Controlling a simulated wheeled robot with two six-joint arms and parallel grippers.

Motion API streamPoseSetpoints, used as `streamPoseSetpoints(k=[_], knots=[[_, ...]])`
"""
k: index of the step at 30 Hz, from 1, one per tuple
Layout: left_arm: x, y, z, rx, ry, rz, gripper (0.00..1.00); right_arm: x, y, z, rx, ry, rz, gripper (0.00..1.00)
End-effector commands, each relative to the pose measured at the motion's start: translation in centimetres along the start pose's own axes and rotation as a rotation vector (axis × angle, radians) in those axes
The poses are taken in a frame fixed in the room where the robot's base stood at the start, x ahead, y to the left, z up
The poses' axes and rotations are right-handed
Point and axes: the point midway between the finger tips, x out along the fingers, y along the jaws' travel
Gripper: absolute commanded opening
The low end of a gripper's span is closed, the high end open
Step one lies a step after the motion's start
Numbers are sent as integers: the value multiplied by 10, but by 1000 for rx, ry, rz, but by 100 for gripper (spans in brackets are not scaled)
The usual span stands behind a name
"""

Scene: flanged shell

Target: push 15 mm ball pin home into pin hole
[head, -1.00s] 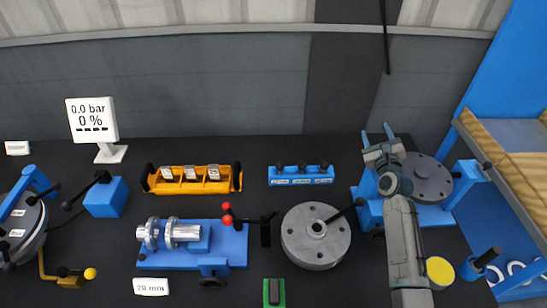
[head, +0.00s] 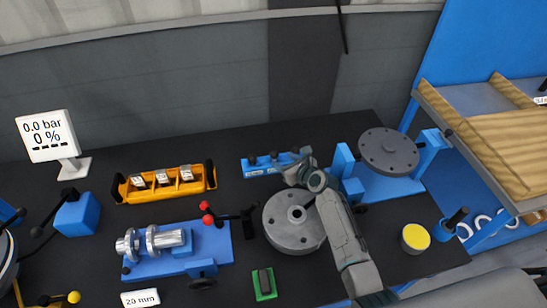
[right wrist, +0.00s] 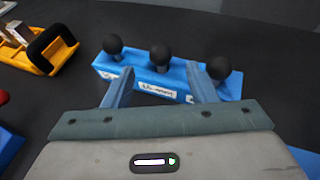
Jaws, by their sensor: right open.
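A blue rack (head: 262,166) at the back middle holds three black ball-headed pins upright. In the right wrist view the rack (right wrist: 150,84) shows the pins' round heads: left (right wrist: 113,44), middle (right wrist: 160,55) and right (right wrist: 219,68). The label writing is too blurred to tell which is 15 mm. My right gripper (right wrist: 160,82) is open, its two blue fingers apart at the rack, with the middle head beyond the gap between them. In the head view the gripper (head: 300,156) covers the rack's right end. I cannot make out the pin hole. My left gripper is not in view.
A grey flanged disc (head: 290,232) with a centre hole lies under my right forearm. A blue stand holds another grey disc (head: 388,150). A blue clamp fixture (head: 140,264), an orange tray (head: 148,194) and a yellow-topped can (head: 415,239) stand around.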

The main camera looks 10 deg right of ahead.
Motion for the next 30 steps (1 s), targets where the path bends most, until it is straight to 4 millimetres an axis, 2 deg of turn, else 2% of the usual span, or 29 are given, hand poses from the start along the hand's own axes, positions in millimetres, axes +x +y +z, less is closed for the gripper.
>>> streamPoseSetpoints(k=[8,12,22,23,30], knots=[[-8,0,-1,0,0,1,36,30,0,4,1,1,0,52],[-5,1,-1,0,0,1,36,46,0,2,1,1,0,52],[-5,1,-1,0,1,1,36,51,0,2,0,0,-1,52],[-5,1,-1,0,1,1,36,51,0,2,0,0,-1,48],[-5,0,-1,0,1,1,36,51,0,2,0,0,-1,2]])
